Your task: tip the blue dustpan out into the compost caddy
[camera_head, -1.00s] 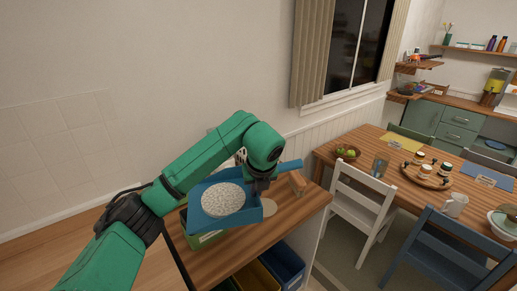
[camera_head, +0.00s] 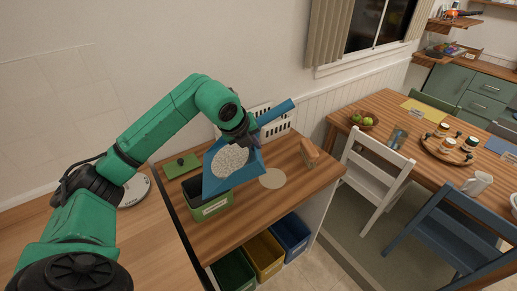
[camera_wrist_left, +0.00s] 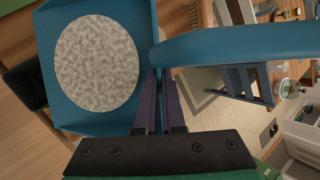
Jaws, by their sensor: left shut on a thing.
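The blue dustpan (camera_head: 216,186) hangs over the green compost caddy (camera_head: 226,204), tilted with its open front edge low toward the caddy. A round patch of pale grey speckled matter (camera_head: 230,161) lies in the pan; it also fills much of the pan in the left wrist view (camera_wrist_left: 97,63). My left gripper (camera_head: 245,138) is shut on the dustpan where the handle (camera_head: 277,111) meets the pan. Its fingers show in the left wrist view (camera_wrist_left: 160,108). The pan hides part of the caddy's opening. My right gripper is not in view.
A green lid (camera_head: 182,165) lies behind the caddy on the left. A beige disc (camera_head: 272,178) and a wooden block-like object (camera_head: 310,151) are on the counter (camera_head: 247,212) to the right. A white slotted rack (camera_head: 282,123) stands at the wall. Coloured bins (camera_head: 263,258) sit below.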

